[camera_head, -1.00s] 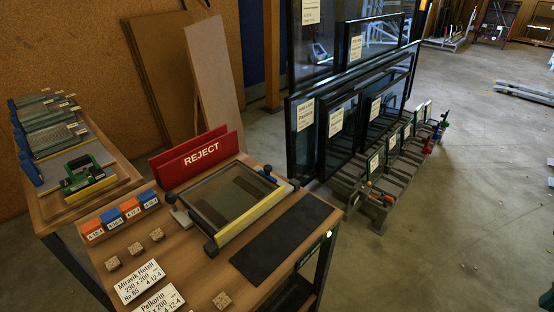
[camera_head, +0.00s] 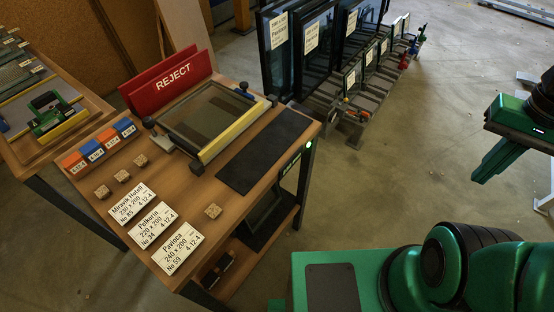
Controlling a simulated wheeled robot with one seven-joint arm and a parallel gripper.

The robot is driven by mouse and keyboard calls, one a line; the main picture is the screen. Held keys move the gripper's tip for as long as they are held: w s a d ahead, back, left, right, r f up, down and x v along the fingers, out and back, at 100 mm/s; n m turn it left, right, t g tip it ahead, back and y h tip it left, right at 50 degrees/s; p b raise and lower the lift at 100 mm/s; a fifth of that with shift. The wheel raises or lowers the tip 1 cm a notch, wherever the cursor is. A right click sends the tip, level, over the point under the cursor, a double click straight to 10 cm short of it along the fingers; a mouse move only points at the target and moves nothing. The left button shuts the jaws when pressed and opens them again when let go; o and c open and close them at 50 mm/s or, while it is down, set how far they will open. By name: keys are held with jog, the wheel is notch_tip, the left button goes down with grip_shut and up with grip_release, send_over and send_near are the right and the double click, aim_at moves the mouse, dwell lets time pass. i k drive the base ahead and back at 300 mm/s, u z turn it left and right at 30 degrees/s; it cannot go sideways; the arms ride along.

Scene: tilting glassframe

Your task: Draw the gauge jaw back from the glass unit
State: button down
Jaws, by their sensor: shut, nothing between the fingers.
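A glass unit (camera_head: 200,113) lies in a frame on the wooden bench, with a yellow bar (camera_head: 234,134) along its near right side and dark knobs at its corners. A green device (camera_head: 48,113) sits beside another yellow-edged bar on the left bench. I cannot tell which part is the gauge jaw or whether it touches glass. My gripper (camera_head: 484,172) is at the right, above the floor, pointing down and left. It is shut and empty, well apart from both benches.
A red REJECT rack (camera_head: 172,84), orange and blue blocks (camera_head: 98,146), cork pieces, white labels (camera_head: 150,225) and a black mat (camera_head: 264,150) are on the bench. A rack of framed glass (camera_head: 318,48) stands behind. Open floor lies between bench and gripper.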

aim_at(244, 85)
jog(key=u, duration=3.5)
jog(key=k, duration=1.5)
jog(key=z, duration=1.65)
jog(key=i, duration=0.4)
jog(key=z, duration=0.15)
